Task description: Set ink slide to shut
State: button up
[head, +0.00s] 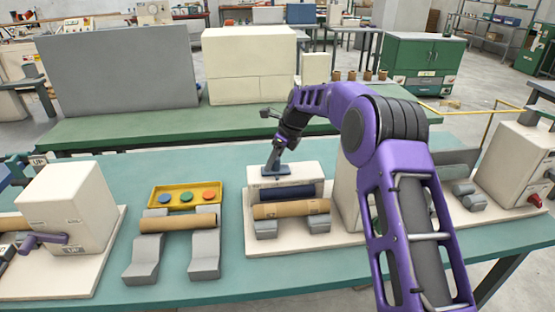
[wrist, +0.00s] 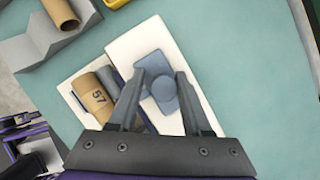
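A blue-grey slide with a round knob (wrist: 165,88) lies on top of a white block (wrist: 150,35); I take it for the ink slide. In the head view its flat blue-grey plate (head: 283,171) shows on the white block (head: 313,172) at the middle of the bench. My gripper (wrist: 161,76) is above the block, pointing down, with its fingers apart on either side of the knob. The right finger looks very close to the knob; I cannot tell whether it touches. My gripper (head: 278,148) is small and partly unclear in the head view.
A brown roll marked 57 (wrist: 93,98) lies in front of the block beside a dark blue roller (head: 290,193). A yellow tray (head: 175,207) with coloured discs and another brown roll (head: 178,223) are to the left. White machines stand at both ends.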

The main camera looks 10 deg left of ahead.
jog(key=shift+o, duration=1)
jog(key=shift+d+r, duration=0.1)
jog(key=shift+d, duration=0.05)
jog(key=p+v, duration=0.1)
jog(key=v, duration=1.6)
jog(key=shift+w+r, duration=0.1)
jog(key=shift+r, duration=0.1)
